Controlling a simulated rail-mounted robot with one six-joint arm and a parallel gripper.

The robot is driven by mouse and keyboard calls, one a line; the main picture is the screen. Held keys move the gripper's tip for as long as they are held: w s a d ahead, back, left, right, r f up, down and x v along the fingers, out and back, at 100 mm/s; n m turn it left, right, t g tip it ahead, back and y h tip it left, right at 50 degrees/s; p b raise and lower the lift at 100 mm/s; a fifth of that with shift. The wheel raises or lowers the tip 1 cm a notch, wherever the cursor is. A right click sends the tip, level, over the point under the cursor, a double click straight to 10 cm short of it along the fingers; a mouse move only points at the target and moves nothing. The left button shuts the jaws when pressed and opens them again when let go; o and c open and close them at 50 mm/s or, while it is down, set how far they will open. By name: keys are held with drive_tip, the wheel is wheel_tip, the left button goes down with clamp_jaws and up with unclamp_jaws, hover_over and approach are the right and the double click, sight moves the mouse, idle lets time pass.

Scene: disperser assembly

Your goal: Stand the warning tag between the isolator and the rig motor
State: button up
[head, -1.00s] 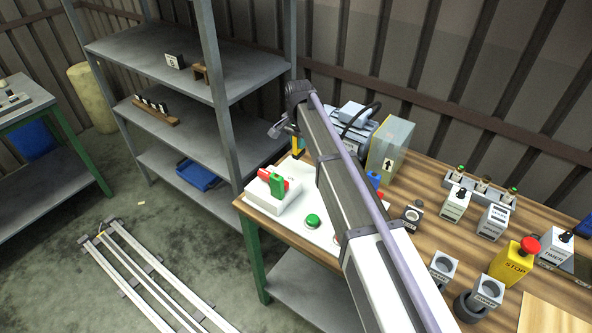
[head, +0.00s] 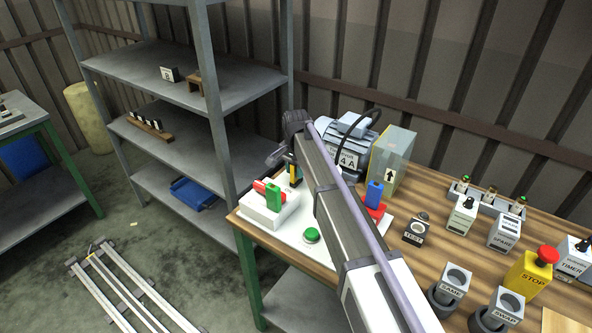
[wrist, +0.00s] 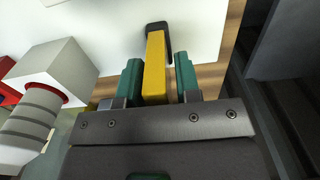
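The warning tag, a yellow bar with a black foot, is between the fingers of my gripper (wrist: 159,85) in the wrist view. The tag (wrist: 155,66) has a green finger pad on each side, and its black end points at the white board. In the head view my gripper (head: 290,165) is low behind the isolator (head: 267,212), a white box with a red lever and a green piece. The grey rig motor (head: 337,137), marked 4A, stands behind and to the right of the tag. I cannot tell whether the foot touches the board.
A green button (head: 312,235) is on the white board (head: 290,236). A blue and red part (head: 375,194) and a box with an arrow (head: 391,158) stand right of my arm. Labelled switch blocks fill the right of the bench (head: 425,265). A shelf (head: 150,70) stands at the left.

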drive_tip(key=shift+o, duration=0.8)
wheel_tip(320, 180, up, 13)
drive_tip(key=p, duration=1.2)
drive_tip(key=shift+f+p, duration=0.15)
drive_tip(key=shift+p, duration=0.2)
drive_tip(key=shift+f, duration=0.1)
drive_tip(key=shift+f, duration=0.1)
